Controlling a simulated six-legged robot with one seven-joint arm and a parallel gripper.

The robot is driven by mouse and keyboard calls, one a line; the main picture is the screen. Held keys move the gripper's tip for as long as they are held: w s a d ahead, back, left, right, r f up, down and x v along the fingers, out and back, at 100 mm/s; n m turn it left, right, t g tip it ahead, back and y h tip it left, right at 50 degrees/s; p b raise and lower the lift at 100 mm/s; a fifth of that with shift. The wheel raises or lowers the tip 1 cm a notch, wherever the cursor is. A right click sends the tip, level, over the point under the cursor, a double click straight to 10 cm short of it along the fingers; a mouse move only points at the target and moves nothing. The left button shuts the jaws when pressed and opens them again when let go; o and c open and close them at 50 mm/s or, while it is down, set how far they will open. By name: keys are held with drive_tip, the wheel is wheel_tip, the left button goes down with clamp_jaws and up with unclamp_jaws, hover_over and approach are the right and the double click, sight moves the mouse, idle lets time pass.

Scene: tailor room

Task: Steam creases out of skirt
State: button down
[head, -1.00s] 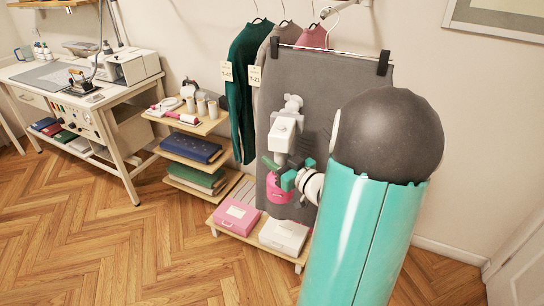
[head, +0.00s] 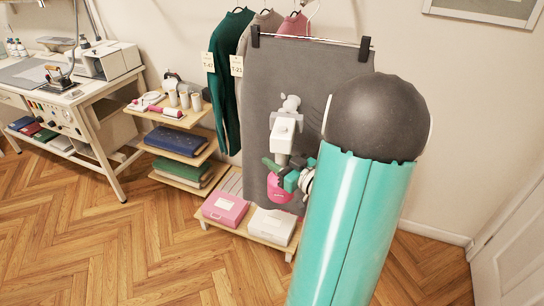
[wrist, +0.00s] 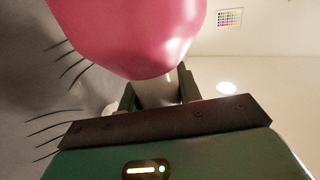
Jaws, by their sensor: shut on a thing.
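The grey skirt (head: 262,95) hangs from a clip hanger (head: 312,40) against the wall. My gripper (head: 285,172) is shut on a white handheld steamer (head: 284,132) with a pink lower part (head: 281,188). The steamer is upright in front of the skirt's lower left half; I cannot tell if it touches the cloth. In the wrist view the pink part (wrist: 135,35) fills the top, above my gripper (wrist: 158,92). Several dark curved lines, likely creases, show on the grey cloth (wrist: 25,75) at left. My arm hides the skirt's lower right side.
Green (head: 228,75), beige and pink garments hang to the left. A low stand below holds a pink box (head: 225,209) and a white box (head: 273,226). A shelf unit (head: 185,118) and a workbench (head: 85,95) stand further left. The wooden floor in front is clear.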

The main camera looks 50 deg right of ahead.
drive_tip(key=s+d+f, duration=0.2)
drive_tip(key=s+f, duration=0.1)
drive_tip(key=s, duration=0.4)
drive_tip(key=shift+s+d+f, duration=0.2)
drive_tip(key=shift+s, duration=0.05)
idle(0.8)
idle(1.7)
drive_tip(key=shift+w+a+f, duration=0.55)
drive_tip(key=shift+w+f, duration=0.7)
drive_tip(key=shift+w, duration=0.25)
drive_tip(key=shift+w+a+f, duration=0.5)
drive_tip(key=shift+w+f, duration=0.75)
drive_tip(key=shift+w, duration=0.25)
drive_tip(key=shift+w+a+f, duration=0.55)
drive_tip(key=shift+w+f, duration=0.7)
drive_tip(key=shift+w, duration=0.25)
